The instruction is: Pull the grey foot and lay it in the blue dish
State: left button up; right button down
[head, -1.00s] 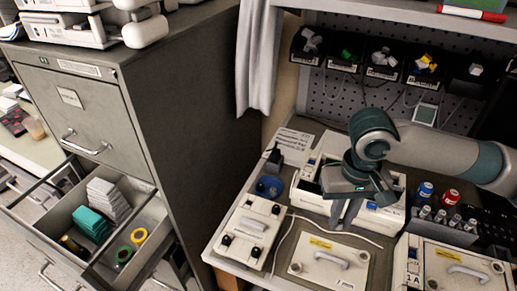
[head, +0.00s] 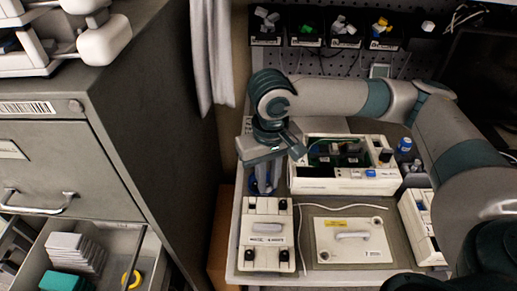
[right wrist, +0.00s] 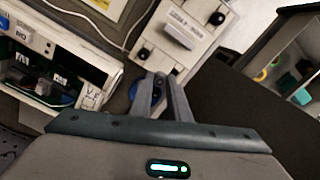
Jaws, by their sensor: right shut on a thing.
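My right gripper (head: 264,186) is in the head view, pointing down over the blue dish, behind the white panel with dark corner feet. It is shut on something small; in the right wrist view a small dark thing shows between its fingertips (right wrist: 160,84). I take this to be the grey foot, but its colour and shape are hard to make out. The blue dish (right wrist: 134,88) shows partly behind and beside the fingers in the right wrist view. In the head view the gripper largely hides it. I cannot tell whether the held thing touches the dish. My left gripper is out of view.
The white panel (head: 268,232) lies in front of the gripper. An opened pump housing (head: 345,182) stands just right of it, with a flat cover (head: 351,240) in front. A grey cabinet (head: 150,110) with an open drawer is at the left. Small bins (head: 343,32) line the back.

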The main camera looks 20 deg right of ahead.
jog(key=shift+w+a, duration=0.25)
jog(key=shift+a, duration=0.1)
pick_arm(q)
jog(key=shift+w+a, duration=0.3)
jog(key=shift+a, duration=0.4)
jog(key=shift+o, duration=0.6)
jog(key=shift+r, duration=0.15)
